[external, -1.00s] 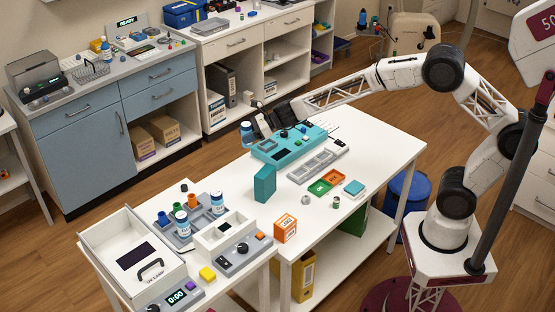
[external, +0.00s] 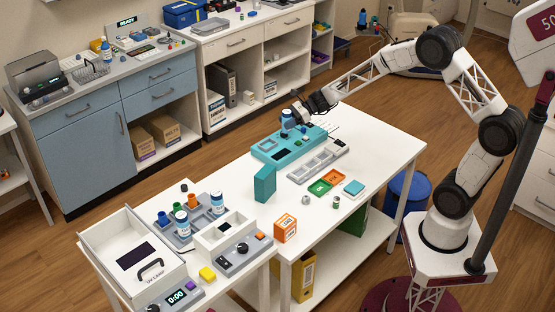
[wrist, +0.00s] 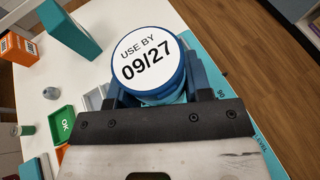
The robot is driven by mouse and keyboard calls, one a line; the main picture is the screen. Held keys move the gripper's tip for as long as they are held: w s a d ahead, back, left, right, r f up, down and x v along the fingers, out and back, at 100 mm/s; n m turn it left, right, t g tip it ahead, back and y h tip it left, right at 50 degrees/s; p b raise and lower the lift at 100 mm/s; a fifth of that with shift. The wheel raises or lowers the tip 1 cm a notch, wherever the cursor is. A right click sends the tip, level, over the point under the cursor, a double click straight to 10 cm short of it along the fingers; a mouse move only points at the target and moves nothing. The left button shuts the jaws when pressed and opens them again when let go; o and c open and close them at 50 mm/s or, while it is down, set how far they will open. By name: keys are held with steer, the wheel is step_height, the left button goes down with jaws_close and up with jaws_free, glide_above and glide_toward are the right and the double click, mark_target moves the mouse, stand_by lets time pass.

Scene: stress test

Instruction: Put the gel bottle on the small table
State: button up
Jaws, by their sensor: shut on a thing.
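My gripper (external: 294,117) is shut on a bottle with a blue cap (external: 287,121), above the far end of the teal device. In the wrist view the bottle (wrist: 149,62) shows its round white top label, "USE BY 09/27", with blue around it, between my fingers. Its side label is hidden or too small to read, so I cannot tell if it is the gel bottle. The white table (external: 375,145) lies below it.
The teal device (external: 270,152), an upright teal block (external: 265,183), green and orange trays (external: 320,187) and an orange box (external: 285,229) occupy the white table. The table's right end is clear.

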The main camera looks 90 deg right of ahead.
steer(key=s+d+f, duration=0.1)
steer(key=s+d, duration=0.1)
steer(key=s, duration=0.7)
steer(key=s+d+f, duration=0.1)
steer(key=s+d, duration=0.2)
steer(key=s, duration=0.7)
steer(key=s+d+f, duration=0.1)
steer(key=s+d, duration=0.1)
steer(key=s, duration=0.7)
steer(key=shift+s+d+f+m+h, duration=0.2)
steer(key=shift+s+d+m+h, duration=0.05)
steer(key=shift+s+m+h, duration=0.15)
steer(key=shift+w, duration=0.1)
steer(key=shift+f, duration=2.2)
steer(key=shift+f, duration=0.1)
steer(key=shift+f, duration=1.7)
steer(key=shift+f, duration=0.1)
